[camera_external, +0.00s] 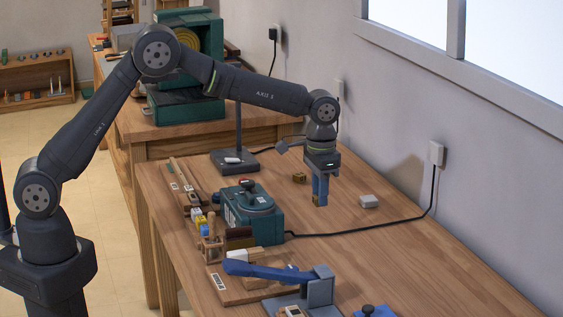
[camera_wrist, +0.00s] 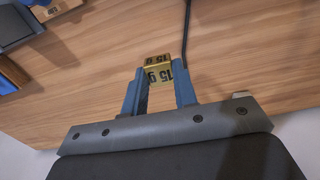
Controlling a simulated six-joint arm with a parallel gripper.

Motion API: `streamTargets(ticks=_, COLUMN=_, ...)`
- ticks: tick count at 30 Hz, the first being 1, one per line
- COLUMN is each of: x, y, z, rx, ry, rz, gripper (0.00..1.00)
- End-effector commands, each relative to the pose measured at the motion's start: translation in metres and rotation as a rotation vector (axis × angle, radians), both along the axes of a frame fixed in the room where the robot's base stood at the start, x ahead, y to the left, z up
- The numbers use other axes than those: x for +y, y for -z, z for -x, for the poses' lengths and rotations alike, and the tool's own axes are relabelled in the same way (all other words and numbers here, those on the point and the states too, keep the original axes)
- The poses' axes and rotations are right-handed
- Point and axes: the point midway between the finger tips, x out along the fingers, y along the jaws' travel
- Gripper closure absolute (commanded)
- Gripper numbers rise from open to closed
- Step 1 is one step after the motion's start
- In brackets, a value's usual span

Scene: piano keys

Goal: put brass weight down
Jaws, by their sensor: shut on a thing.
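My gripper (camera_external: 320,203) is shut on a small brass weight marked 15 g. The weight (camera_wrist: 158,72) sits between the two blue fingertips (camera_wrist: 159,74) in the wrist view. A second small brass block (camera_external: 299,177) stands on the table behind and left of my gripper.
A small pale grey block (camera_external: 369,201) lies right of my gripper. A teal device (camera_external: 252,212) stands to the left, its black cable (camera_external: 365,231) running to the wall socket. A blue-handled lever press (camera_external: 290,275) is in front. Bare table surrounds my fingers.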

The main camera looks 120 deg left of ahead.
Motion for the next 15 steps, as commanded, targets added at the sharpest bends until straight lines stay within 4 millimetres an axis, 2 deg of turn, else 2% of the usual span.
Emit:
streamTargets(ticks=1, x=0.029, y=0.001, z=0.008, rx=-0.001, ry=-0.013, rz=-0.001, gripper=0.95)
streamTargets(ticks=6, x=0.103, y=0.0, z=0.038, rx=-0.001, ry=-0.021, rz=-0.001, gripper=0.95)
streamTargets(ticks=9, x=0.135, y=0.0, z=0.055, rx=-0.001, ry=-0.023, rz=-0.001, gripper=0.95)
streamTargets(ticks=12, x=0.155, y=0.0, z=0.068, rx=0.0, ry=-0.024, rz=0.0, gripper=0.95)
streamTargets(ticks=15, x=0.167, y=0.001, z=0.076, rx=0.0, ry=-0.024, rz=0.0, gripper=0.95)
